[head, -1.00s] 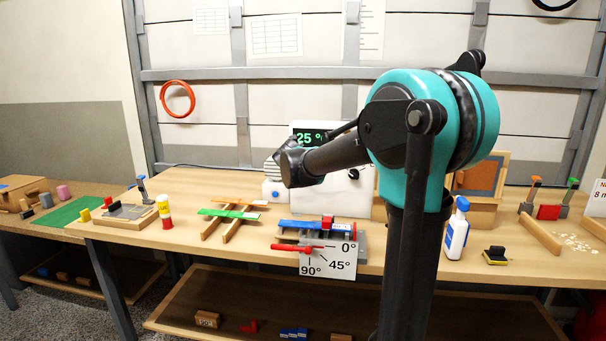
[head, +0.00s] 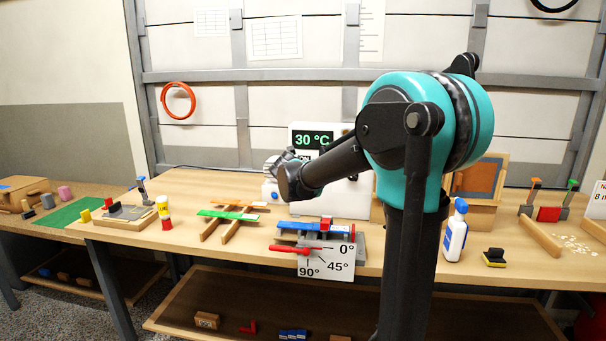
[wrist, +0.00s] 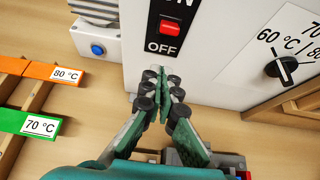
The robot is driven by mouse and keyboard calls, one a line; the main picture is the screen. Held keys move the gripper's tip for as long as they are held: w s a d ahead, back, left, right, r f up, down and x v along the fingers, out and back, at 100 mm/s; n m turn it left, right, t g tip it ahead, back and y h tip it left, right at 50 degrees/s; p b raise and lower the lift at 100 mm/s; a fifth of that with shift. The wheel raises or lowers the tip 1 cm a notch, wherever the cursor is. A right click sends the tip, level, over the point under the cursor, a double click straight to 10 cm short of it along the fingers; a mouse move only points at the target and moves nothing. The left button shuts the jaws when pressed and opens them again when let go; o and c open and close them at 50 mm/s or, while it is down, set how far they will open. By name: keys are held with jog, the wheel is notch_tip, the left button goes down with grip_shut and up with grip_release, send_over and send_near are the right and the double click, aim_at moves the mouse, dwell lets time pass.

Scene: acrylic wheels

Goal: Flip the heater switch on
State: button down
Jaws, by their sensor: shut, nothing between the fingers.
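The heater is a white box (head: 345,200) at the back of the bench, with a green display (head: 313,140) reading 30 °C. In the wrist view, its white front (wrist: 214,42) carries a red switch (wrist: 169,27) in a black plate marked OFF below, with a partly cut-off label above. I cannot tell for sure which way the switch is tilted. My gripper (wrist: 160,75) is shut and empty, its fingertips just below the OFF label in the picture, apart from the switch. In the head view my arm hides part of the heater front.
A dial (wrist: 281,68) with temperature marks is right of the switch. A grey-white unit with a blue button (wrist: 97,49) stands left of the heater. Orange and green labelled strips (wrist: 56,72) lie on rails at left. A red-lever angle device (head: 326,262) sits at the bench front.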

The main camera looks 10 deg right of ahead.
jog(key=w+r+v, duration=0.1)
jog(key=v, duration=0.8)
jog(key=shift+s+r, duration=0.35)
jog(key=shift+r, duration=0.2)
jog(key=shift+d, duration=0.1)
